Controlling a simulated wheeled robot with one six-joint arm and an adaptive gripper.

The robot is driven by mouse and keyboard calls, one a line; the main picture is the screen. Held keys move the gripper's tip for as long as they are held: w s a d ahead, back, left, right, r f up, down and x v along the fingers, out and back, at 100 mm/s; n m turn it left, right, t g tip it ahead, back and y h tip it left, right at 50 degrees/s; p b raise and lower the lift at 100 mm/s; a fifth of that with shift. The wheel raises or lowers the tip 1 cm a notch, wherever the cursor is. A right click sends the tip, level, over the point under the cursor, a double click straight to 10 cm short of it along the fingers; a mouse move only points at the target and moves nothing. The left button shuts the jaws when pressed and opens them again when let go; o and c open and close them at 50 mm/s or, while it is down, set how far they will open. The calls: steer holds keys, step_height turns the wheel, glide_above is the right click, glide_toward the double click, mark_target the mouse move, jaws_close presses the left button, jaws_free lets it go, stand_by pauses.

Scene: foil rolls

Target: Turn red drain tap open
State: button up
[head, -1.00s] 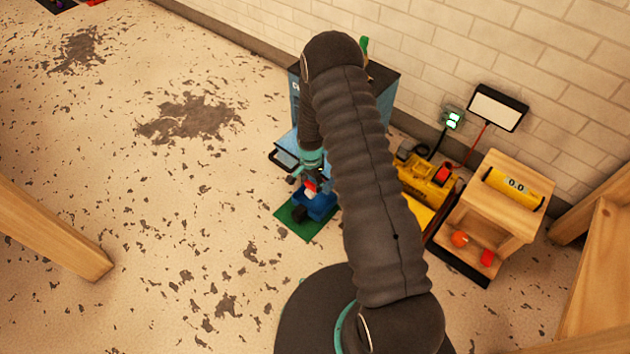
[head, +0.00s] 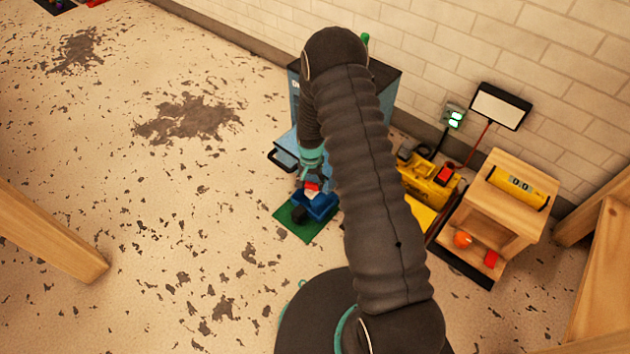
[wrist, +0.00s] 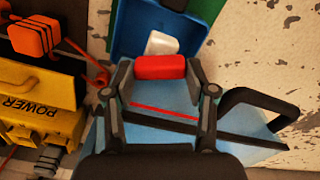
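A red block-shaped part, which looks like the drain tap (wrist: 160,67), lies between the fingertips of my gripper (wrist: 160,72) in the wrist view. Its two ends come close to the finger pads; I cannot tell if they press on it. In the head view the red tap (head: 312,187) is just below my gripper (head: 313,176). A small white piece (wrist: 161,43) sits beyond the tap, in a blue tray (wrist: 130,35). This blue tray (head: 318,207) rests on a green mat (head: 292,228) on the floor.
A blue cabinet (head: 385,95) stands against the wall behind my arm. A yellow power unit (head: 425,183) and a wooden stand (head: 520,222) are to the right. A black handle (wrist: 262,98) sticks out beside my gripper. Floor to the left is open.

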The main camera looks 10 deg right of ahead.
mark_target(311, 183)
steer(key=o, duration=0.4)
steer(key=shift+w+a, duration=0.1)
step_height(311, 183, up, 12)
stand_by(0.4)
